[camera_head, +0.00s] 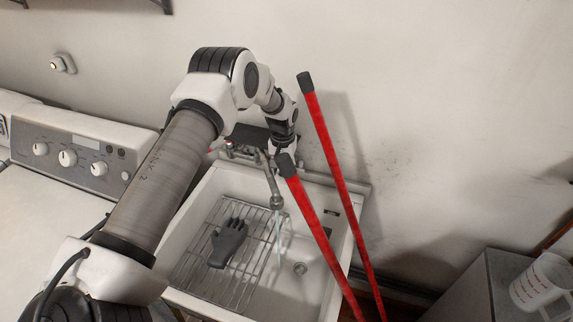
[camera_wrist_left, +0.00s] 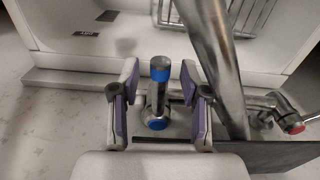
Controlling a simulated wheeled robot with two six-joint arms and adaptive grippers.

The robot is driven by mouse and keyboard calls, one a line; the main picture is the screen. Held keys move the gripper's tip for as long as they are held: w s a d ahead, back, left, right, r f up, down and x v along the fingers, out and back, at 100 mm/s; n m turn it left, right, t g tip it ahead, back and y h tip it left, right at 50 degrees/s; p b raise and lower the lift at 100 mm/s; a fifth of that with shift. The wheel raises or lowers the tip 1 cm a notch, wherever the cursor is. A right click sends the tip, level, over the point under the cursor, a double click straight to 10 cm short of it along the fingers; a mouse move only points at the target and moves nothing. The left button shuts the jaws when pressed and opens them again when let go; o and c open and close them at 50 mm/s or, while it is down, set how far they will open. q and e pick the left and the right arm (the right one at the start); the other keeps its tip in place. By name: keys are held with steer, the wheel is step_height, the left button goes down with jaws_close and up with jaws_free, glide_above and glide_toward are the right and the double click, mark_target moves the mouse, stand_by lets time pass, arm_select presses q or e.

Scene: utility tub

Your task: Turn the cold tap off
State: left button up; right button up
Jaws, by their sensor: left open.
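The cold tap (camera_wrist_left: 157,92) shows in the left wrist view as a metal lever with a blue tip and a blue spot at its base. My left gripper (camera_wrist_left: 159,84) is open, with one purple-padded finger on each side of the lever and gaps between. In the head view the gripper is mostly hidden by my wrist and a red handle. The metal spout (camera_head: 275,190) reaches over the tub (camera_head: 335,262), and a thin stream of water (camera_head: 280,232) falls from it. The red-marked tap (camera_wrist_left: 290,122) is at the right in the wrist view. My right gripper is not in view.
Two long red handles with black ends (camera_head: 335,185) stand in front of the tub's right side, close to my left wrist. A wire rack (camera_head: 196,275) with a dark glove (camera_head: 229,243) lies in the tub. A white machine with knobs (camera_head: 75,150) stands at left.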

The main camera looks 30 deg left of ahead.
arm_select(q)
steer(key=shift+s+r, duration=0.15)
steer(key=shift+w, duration=0.2)
jaws_close()
